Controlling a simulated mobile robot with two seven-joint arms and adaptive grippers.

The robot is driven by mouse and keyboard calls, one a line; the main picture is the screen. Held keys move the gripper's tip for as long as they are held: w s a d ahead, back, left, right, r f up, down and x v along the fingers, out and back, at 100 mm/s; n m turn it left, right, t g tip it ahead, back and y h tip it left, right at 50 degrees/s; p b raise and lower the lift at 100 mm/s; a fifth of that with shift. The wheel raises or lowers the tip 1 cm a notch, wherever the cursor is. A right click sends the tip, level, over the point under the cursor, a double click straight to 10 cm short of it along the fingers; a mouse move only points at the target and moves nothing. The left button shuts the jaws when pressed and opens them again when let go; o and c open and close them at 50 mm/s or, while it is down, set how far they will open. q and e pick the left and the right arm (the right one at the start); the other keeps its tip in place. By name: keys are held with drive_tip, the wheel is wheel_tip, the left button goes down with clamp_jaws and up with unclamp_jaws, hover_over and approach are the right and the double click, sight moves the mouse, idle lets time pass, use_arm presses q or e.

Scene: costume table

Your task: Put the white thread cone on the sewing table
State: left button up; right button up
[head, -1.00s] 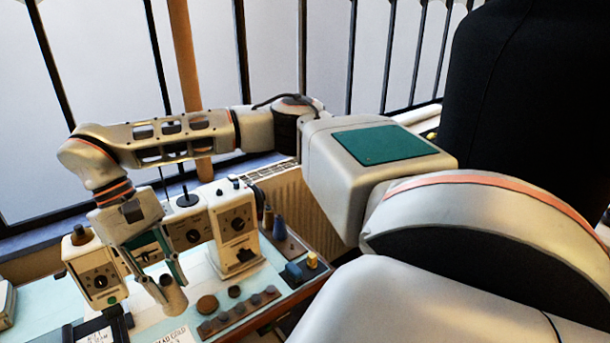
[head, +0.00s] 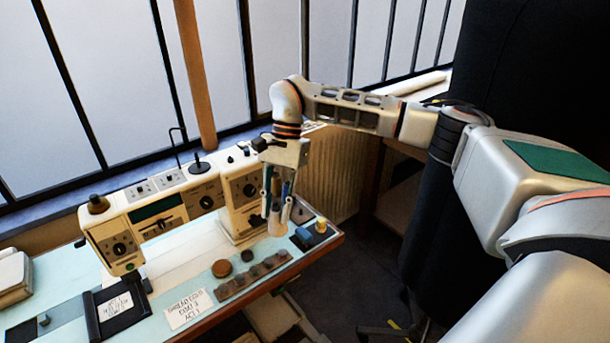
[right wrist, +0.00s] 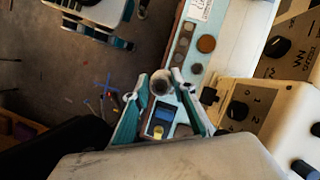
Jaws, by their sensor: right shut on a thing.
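The white thread cone (head: 278,222), pale and small, is between the fingers of my right gripper (head: 277,212). It points downward, in front of the sewing machine's right end. My right gripper is shut on it; the right wrist view shows the cone's round end (right wrist: 160,83) between the fingertips (right wrist: 160,78). The sewing table (head: 70,318) has a light blue top and a wooden edge. The cone appears over the table's right part, near its front edge; its height above the top is hard to tell. My left gripper is not in view.
A cream sewing machine (head: 165,212) stands along the table's back. A rack of buttons (head: 252,277), a brown disc (head: 222,268), a blue spool (head: 303,237) and a yellow spool (head: 321,226) are close by. A lettered card (head: 188,309) lies at the front. A dark dress form stands right.

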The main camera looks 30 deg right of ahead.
drive_tip(key=w+d+f+m+t+h+p, duration=0.1)
drive_tip(key=w+d+f+m+t+h, duration=0.2)
drive_tip(key=w+d+m, duration=0.7)
drive_tip(key=w+d+f+m+t+h, duration=0.1)
drive_tip(key=w+d+f+m+t, duration=0.3)
drive_tip(key=m, duration=1)
drive_tip(key=f+b, duration=0.1)
drive_tip(key=d+f+b, duration=0.1)
drive_tip(key=f+b, duration=0.3)
drive_tip(key=shift+s+d, duration=0.25)
drive_tip(key=shift+f, duration=0.25)
drive_tip(key=shift+w+f, duration=0.1)
drive_tip(key=o, duration=1.2)
